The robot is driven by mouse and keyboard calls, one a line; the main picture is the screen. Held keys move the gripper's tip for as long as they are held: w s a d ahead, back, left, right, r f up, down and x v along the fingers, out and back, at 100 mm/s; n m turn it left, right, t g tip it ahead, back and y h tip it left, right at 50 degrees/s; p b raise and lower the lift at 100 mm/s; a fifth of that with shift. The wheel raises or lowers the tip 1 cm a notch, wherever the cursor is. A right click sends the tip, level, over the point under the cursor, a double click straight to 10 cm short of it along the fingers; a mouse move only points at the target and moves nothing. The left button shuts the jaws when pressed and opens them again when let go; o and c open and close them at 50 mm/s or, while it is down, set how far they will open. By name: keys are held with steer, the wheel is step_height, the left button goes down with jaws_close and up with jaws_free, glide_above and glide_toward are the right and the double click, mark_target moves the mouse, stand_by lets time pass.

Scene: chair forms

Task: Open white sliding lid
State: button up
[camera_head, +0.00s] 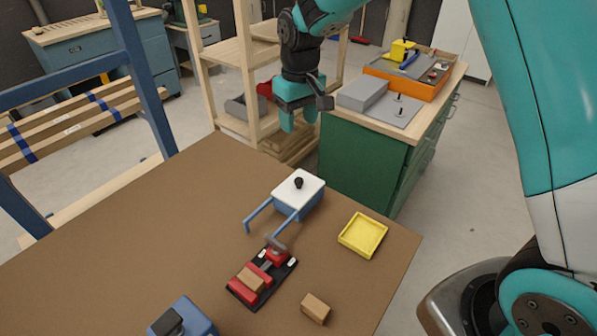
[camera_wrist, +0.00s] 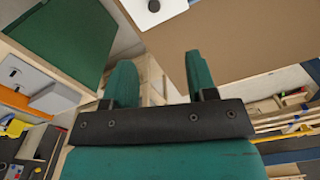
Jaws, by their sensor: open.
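The white sliding lid (camera_head: 299,186) with a black round knob (camera_head: 298,183) sits on top of a blue box (camera_head: 301,206) on the brown table. Two blue rails (camera_head: 272,217) reach from the box toward the front left. The lid covers the box, so its inside is hidden. In the wrist view the lid (camera_wrist: 153,8) shows at the top edge, with its dark knob. My gripper (camera_head: 299,121) hangs above and behind the box, away from the lid. Its two teal fingers are apart and empty, as the wrist view (camera_wrist: 160,75) also shows.
On the brown table (camera_head: 180,225) are a yellow tray (camera_head: 363,235), a red and black vise (camera_head: 262,277) holding a wooden block, a loose wooden block (camera_head: 315,308) and a blue object (camera_head: 184,318). A green cabinet (camera_head: 365,165) stands behind. The table's left side is clear.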

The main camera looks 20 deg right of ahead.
mark_target(299, 180)
steer(key=f+p, duration=0.1)
steer(key=f, duration=0.5)
steer(key=w+f+p, duration=0.1)
steer(key=f, duration=0.5)
steer(key=f+p, duration=0.1)
steer(key=f, duration=0.5)
steer(key=shift+w+d+f+p, duration=0.25)
steer(key=shift+d+f+p, duration=0.05)
steer(key=shift+f+p, duration=0.1)
steer(key=shift+r, duration=0.1)
jaws_close()
